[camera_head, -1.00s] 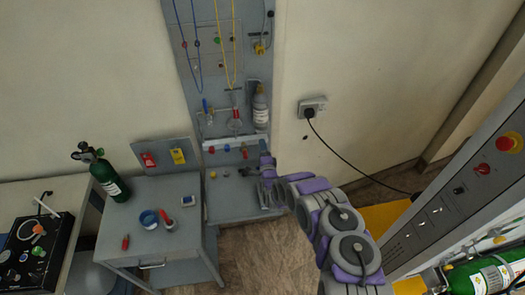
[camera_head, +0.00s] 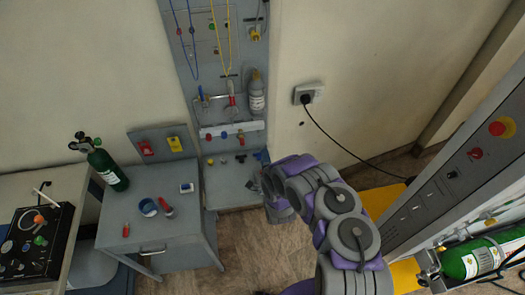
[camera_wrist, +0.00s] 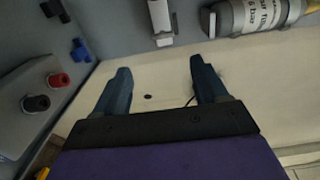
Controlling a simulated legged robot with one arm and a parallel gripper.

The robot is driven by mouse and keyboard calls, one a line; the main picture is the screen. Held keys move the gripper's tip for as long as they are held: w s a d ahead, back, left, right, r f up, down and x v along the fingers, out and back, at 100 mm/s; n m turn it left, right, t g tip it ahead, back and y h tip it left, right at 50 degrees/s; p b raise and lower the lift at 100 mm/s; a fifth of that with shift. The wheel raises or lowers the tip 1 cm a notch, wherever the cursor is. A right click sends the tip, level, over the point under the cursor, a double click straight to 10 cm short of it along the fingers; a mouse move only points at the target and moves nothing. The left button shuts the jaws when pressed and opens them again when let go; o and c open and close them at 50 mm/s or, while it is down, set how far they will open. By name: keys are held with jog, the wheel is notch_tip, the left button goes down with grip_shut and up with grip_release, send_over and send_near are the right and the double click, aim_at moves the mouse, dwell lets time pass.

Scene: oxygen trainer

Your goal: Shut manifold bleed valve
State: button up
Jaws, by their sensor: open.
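No label tells me which fitting is the manifold bleed valve.
A labelled grey bottle (camera_head: 256,95) hangs on the panel, right of the red-handled tool (camera_head: 231,92). A grey cabinet (camera_head: 170,235) and green cylinder (camera_head: 107,170) stand left. A plugged-in black cable (camera_head: 345,148) crosses the wall right. Floor between cabinet and console is open.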

jog(key=shift+p+v, duration=0.3)
jog(key=shift+v, duration=1.7)
jog(key=w+d+r+n+g+h+b, duration=0.3)
jog(key=w+d+r+g+h+b, duration=0.15)
jog(key=w+d, duration=0.35)
jog(key=s+d+r+n+g+h+b, duration=0.2)
jog(key=s+d+r+n+g+b, duration=0.15)
jog(key=s+d+r, duration=0.5)
jog(key=s+r+n+g+b, duration=0.2)
jog(key=s+r+g, duration=0.1)
jog(key=s, duration=1.1)
jog(key=s+d+r+n+g+y+b, duration=0.1)
jog(key=s+r+n+g+b, duration=0.1)
jog(key=s, duration=1.3)
jog(key=s+r+n+g+b, duration=0.3)
jog(key=s+r+g, duration=0.3)
jog(key=s, duration=0.9)
jog(key=shift+d+n, duration=0.2)
jog(key=shift+n, duration=0.55)
